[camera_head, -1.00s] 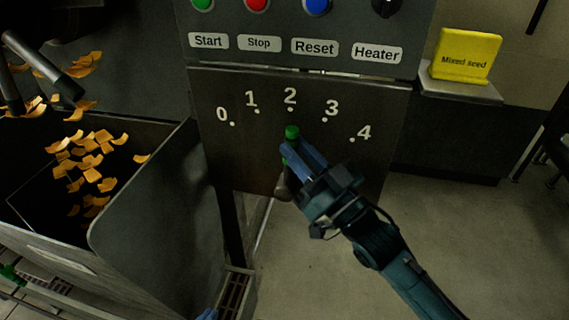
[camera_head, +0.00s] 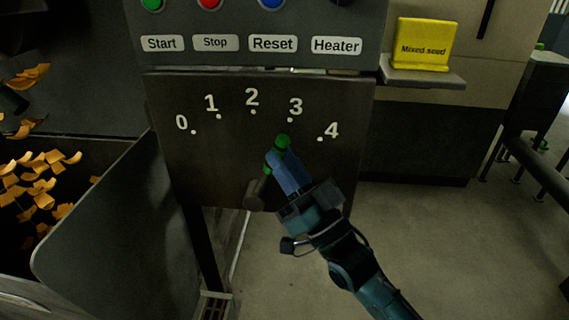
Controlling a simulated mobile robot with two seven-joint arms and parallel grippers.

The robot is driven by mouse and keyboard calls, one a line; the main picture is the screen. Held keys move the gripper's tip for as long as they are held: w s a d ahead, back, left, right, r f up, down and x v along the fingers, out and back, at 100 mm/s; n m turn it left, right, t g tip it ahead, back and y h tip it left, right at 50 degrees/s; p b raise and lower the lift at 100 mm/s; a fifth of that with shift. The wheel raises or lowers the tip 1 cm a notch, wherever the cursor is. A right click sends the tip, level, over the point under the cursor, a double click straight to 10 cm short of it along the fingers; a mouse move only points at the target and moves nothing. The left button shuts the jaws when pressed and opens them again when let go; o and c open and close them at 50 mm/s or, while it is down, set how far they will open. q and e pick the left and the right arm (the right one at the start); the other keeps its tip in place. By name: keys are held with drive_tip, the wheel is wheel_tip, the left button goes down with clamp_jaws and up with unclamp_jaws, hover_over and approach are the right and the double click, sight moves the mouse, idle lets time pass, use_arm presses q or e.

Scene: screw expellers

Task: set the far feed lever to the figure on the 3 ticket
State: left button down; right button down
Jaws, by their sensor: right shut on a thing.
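The feed lever (camera_head: 282,141) has a green tip that shows just beyond the fingers of my right gripper (camera_head: 279,158). The right gripper is shut on the lever, and its blue fingers hide most of the shaft. The lever leans right of upright, and its tip points at about the dot under the 3 on the dark dial plate (camera_head: 180,170). The plate carries the figures 0 to 4 in an arc. A grey hub (camera_head: 255,195) shows at the lower left of the gripper. My left gripper is not in view. No ticket with a 3 on it is in view.
Start, Stop, Reset and Heater labels (camera_head: 272,44) sit above the plate, with coloured buttons over them. A yellow "Mixed seed" sign (camera_head: 422,43) stands on a shelf (camera_head: 440,78) at the right. A grey hopper (camera_head: 100,225) with orange flakes is at the left. The floor at the right is open.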

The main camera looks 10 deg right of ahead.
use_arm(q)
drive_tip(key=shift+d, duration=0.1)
use_arm(e)
drive_tip(key=c, duration=1.3)
unclamp_jaws()
use_arm(q)
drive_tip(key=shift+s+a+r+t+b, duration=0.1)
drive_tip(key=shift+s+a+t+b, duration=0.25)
drive_tip(key=shift+b, duration=0.55)
use_arm(e)
drive_tip(key=v, duration=1.3)
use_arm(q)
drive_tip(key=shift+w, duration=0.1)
